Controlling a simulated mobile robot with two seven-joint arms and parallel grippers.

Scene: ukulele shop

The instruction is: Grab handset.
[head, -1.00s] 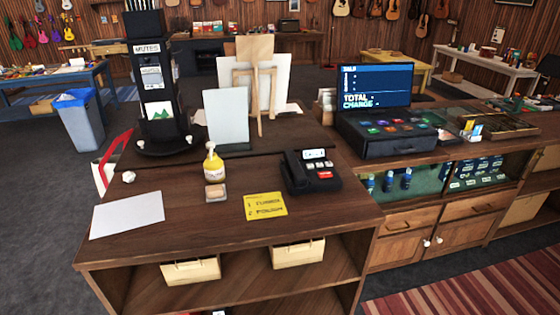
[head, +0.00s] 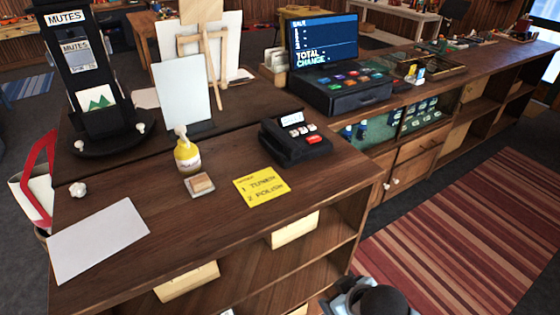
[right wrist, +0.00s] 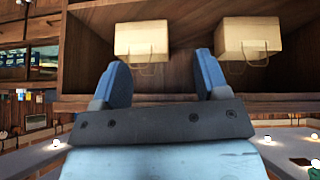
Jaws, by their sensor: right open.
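The black desk phone (head: 296,139) sits on the wooden counter, right of the middle of the counter top. Its dark handset (head: 277,145) lies in the cradle along the phone's left side. My right gripper (head: 346,299) shows only partly at the bottom edge of the head view, low in front of the counter and well below the phone. In the right wrist view my right gripper (right wrist: 162,78) has its two blue fingers spread apart with nothing between them. The phone is not seen in that view. My left gripper is not in view.
Near the phone are a yellow note (head: 261,186), a small block (head: 199,185), a yellow pump bottle (head: 186,154) and a standing pale panel (head: 184,93). The till (head: 338,88) is behind it. Shelf boxes (right wrist: 142,38) face my right gripper.

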